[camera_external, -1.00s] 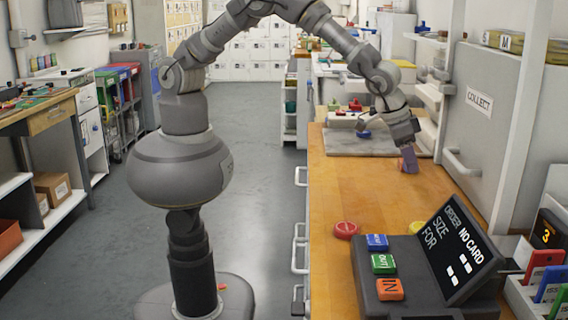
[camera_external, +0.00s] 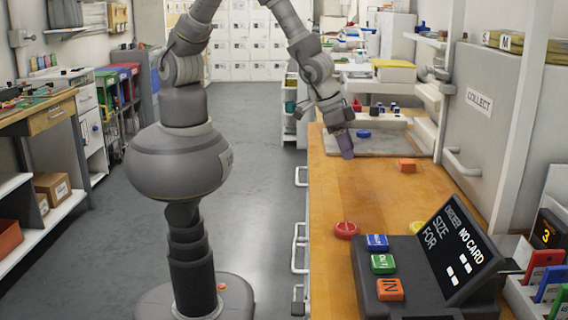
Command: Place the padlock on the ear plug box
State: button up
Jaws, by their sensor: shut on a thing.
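My gripper (camera_external: 341,133) is above the wooden counter near the front edge of the grey mat. It is shut on a small purple thing (camera_external: 346,146), which hangs from the jaws; I cannot tell from its shape whether this is the padlock. An orange block (camera_external: 408,165) lies on the counter to the right of my gripper, apart from it. I cannot make out for sure which thing is the ear plug box.
The grey mat (camera_external: 397,146) bears a blue piece (camera_external: 363,133). A red round thing (camera_external: 346,230) and a yellow piece (camera_external: 416,227) lie nearer on the wooden counter (camera_external: 370,195). An order display (camera_external: 455,250) stands at the front right. Mid-counter is largely clear.

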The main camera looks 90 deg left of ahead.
jog(key=a+m+h, duration=0.1)
jog(key=a+m, duration=0.1)
jog(key=a+m+h+p, duration=0.1)
jog(key=a+m, duration=0.1)
jog(key=shift+w+a+f, duration=0.1)
jog(key=shift+w+a, duration=0.1)
notch_tip(320, 180, up, 3)
jog(key=a+m+g+h, duration=0.1)
jog(key=a+m+g, duration=0.15)
jog(key=m, duration=0.25)
jog(key=b, duration=0.1)
send_over(411, 162)
jog(key=s+a, duration=0.1)
jog(key=shift+s+a+f+t+h, duration=0.15)
jog(key=shift+f+t+h, duration=0.2)
jog(key=shift+f, duration=0.25)
jog(key=shift+w+f, duration=0.2)
jog(key=shift+f, duration=0.1)
jog(key=shift+f+b, duration=0.65)
jog(key=shift+f, duration=0.75)
